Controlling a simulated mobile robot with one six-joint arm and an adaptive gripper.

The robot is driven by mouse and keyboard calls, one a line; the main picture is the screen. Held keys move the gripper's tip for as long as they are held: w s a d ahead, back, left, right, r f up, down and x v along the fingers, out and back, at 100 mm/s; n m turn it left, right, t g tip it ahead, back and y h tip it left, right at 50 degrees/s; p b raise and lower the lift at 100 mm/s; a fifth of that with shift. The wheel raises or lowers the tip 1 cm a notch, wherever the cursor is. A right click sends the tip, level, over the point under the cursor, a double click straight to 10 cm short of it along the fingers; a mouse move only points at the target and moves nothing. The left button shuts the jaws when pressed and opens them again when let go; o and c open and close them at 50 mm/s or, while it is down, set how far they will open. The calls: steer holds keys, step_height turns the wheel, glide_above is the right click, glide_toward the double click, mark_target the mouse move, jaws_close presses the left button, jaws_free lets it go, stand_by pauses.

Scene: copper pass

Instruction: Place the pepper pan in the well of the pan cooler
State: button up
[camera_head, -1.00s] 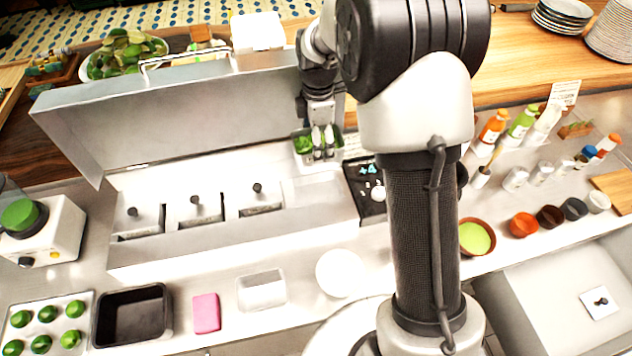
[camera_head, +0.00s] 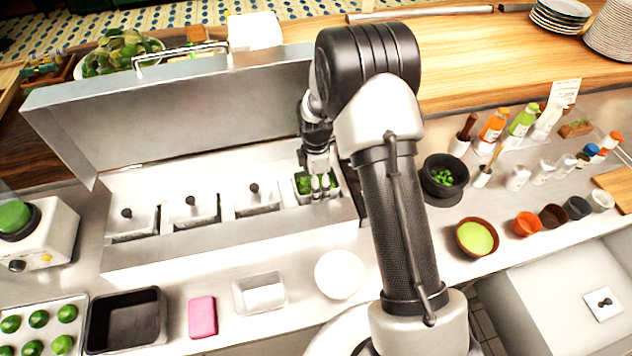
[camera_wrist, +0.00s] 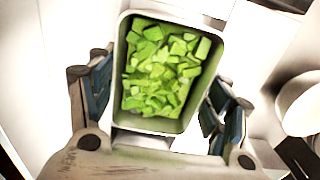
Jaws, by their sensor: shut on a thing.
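The pepper pan (camera_head: 304,186), a small pan of chopped green pepper, is at the right end of the pan cooler (camera_head: 230,249). My gripper (camera_head: 320,186) is shut on the pan from above. In the wrist view the pan (camera_wrist: 165,124) lies between the two fingers (camera_wrist: 160,108), full of green pieces. The pan sits low, level with the cooler's top, in or just over the rightmost well. I cannot tell whether it touches the well's bottom. The well itself is hidden by the pan and gripper.
Several lidded wells with black knobs (camera_head: 190,200) fill the cooler to the left. Its raised lid (camera_head: 180,115) stands behind. A white plate (camera_head: 339,273), clear tub (camera_head: 260,293), pink block (camera_head: 203,317) and black tray (camera_head: 126,320) lie in front. A dark bowl (camera_head: 444,176) stands to the right.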

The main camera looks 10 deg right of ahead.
steer(key=shift+f, duration=0.1)
steer(key=o, duration=1.3)
